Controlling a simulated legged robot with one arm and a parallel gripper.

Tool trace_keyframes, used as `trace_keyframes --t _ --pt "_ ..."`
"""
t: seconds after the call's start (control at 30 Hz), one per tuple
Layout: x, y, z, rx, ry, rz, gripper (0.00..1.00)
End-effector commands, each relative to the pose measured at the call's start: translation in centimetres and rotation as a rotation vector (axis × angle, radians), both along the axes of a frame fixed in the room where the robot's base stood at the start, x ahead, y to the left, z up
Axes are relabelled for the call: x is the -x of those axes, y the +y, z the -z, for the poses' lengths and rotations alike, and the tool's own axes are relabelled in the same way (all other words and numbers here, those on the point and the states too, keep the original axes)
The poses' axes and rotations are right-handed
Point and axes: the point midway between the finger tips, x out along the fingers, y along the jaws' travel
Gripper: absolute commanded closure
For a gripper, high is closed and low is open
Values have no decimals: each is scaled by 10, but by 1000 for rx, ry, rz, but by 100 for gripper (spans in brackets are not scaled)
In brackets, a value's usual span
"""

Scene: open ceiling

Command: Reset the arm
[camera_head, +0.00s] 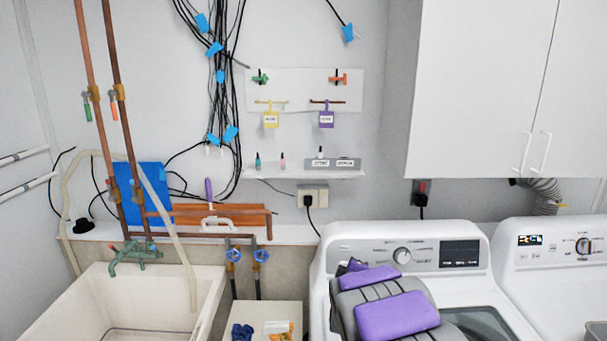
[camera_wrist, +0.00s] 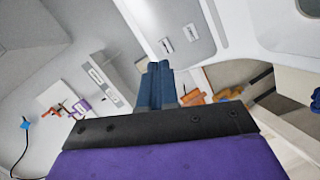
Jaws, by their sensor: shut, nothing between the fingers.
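My gripper (camera_wrist: 159,68) shows in the wrist view as two blue fingers side by side beyond a black bar and a purple housing. The fingers are together with nothing held between them. In the head view my purple and grey arm (camera_head: 385,305) is folded at the bottom, in front of the white washing machine (camera_head: 350,250). The fingers cannot be made out clearly in that view.
A white sink (camera_head: 205,290) with a green tap (camera_head: 135,255) stands at the left. Copper pipes (camera_head: 120,130) rise behind it. A wall shelf (camera_head: 270,173) and a hanging purple tag (camera_head: 326,118) are mid-wall. White cabinets (camera_head: 470,90) hang upper right. A second machine (camera_head: 550,280) stands right.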

Motion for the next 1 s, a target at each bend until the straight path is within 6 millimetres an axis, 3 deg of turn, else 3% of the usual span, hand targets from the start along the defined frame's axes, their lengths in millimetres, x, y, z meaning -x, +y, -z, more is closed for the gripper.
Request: trace_keyframes --t 0.47,0.77,1.0 --pt "114 9 -3 -414 351 102 100" --pt "212 14 1 -616 588 248 100" --pt "300 16 1 -737 769 409 100"
